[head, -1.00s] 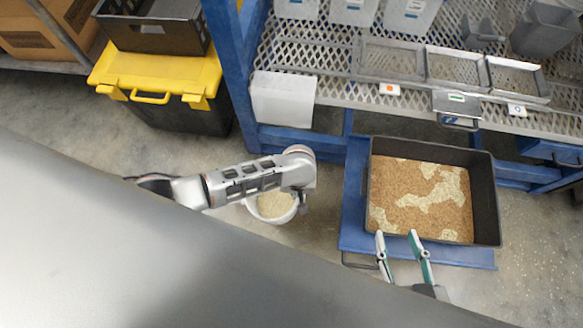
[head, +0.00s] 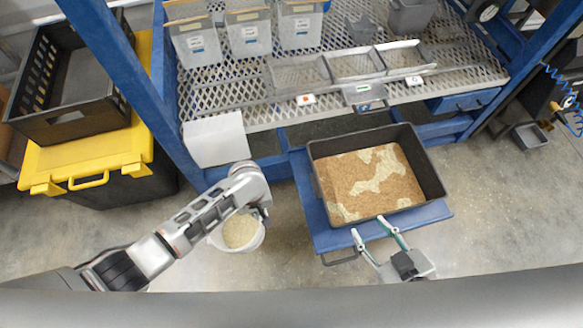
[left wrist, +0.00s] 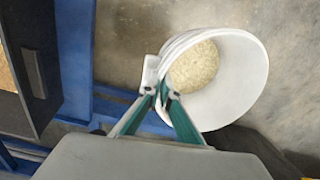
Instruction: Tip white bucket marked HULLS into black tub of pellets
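The white bucket (head: 256,238) holds pale hulls and is beside the blue platform in the head view. It also shows in the left wrist view (left wrist: 232,100), its mouth turned to the camera. No HULLS marking is visible. My left gripper (left wrist: 159,93) is shut on the bucket's rim; in the head view my arm covers part of the bucket. The black tub (head: 428,172) sits on the blue platform, with brown pellets (head: 350,180) and pale patches inside. My right gripper (head: 367,228) is open and empty at the tub's front edge.
The blue platform (head: 322,232) carries the tub. A mesh rack (head: 250,100) with grey bins and trays stands behind. A white box (head: 215,140) hangs at its left front. A yellow-lidded black case (head: 95,155) stands left. Floor right of the tub is clear.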

